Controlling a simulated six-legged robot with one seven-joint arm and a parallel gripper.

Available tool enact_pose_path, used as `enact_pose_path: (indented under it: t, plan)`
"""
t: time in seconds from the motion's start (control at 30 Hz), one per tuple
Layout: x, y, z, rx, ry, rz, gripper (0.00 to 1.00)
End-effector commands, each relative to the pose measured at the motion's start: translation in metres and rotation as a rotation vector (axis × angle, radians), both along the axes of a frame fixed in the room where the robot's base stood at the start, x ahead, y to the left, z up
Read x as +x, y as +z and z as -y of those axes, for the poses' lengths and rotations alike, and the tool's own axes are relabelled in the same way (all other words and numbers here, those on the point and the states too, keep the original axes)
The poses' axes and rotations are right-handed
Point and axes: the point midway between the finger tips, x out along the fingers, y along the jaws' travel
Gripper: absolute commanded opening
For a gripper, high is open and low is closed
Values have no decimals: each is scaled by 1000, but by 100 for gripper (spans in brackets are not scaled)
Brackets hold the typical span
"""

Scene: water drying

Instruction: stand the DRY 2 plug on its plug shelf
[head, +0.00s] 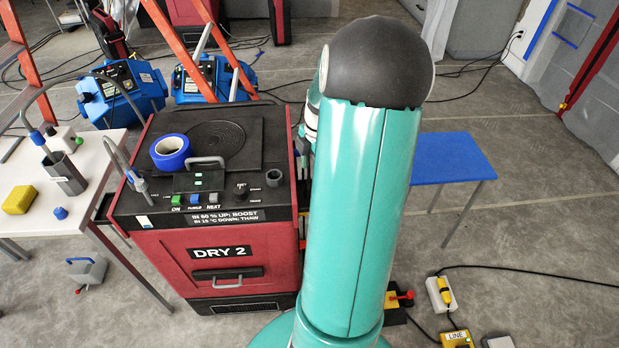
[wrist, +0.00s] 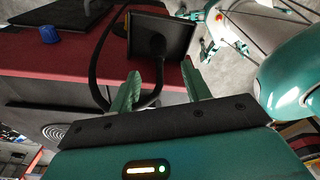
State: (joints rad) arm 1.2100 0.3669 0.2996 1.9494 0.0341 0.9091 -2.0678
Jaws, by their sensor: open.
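The red and black DRY 2 machine (head: 222,270) stands left of my arm in the head view. In the wrist view, its red side (wrist: 50,55) fills the left. My gripper (wrist: 163,88) is open, its two green fingers apart beside that side. A dark squarish box or bracket (wrist: 178,38) projects just past the fingertips. A thick black cable (wrist: 97,75) loops beside it and passes near the left finger. I cannot tell whether the box is the plug or its shelf. My arm hides the machine's right side and the gripper in the head view.
Blue tape (head: 171,152) lies on the machine. A white table (head: 95,165) stands left, a blue-topped table (head: 447,158) right. A white socket strip (head: 441,294), a yellow LINE box (head: 456,338) and cables lie on the floor. Orange ladder legs (head: 183,50) stand behind.

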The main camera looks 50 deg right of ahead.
Motion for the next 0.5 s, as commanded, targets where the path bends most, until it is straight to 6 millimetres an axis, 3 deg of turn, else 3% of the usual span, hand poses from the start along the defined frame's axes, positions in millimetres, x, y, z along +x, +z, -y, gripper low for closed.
enact_pose_path:
  t: [0.1, 0.23, 0.5]
  plan:
    - [-1, 28, 4, -4, -1, 3, 48]
    - [-3, 50, 7, -2, 0, 1, 48]
    - [-5, 67, 9, 1, 0, 0, 48]
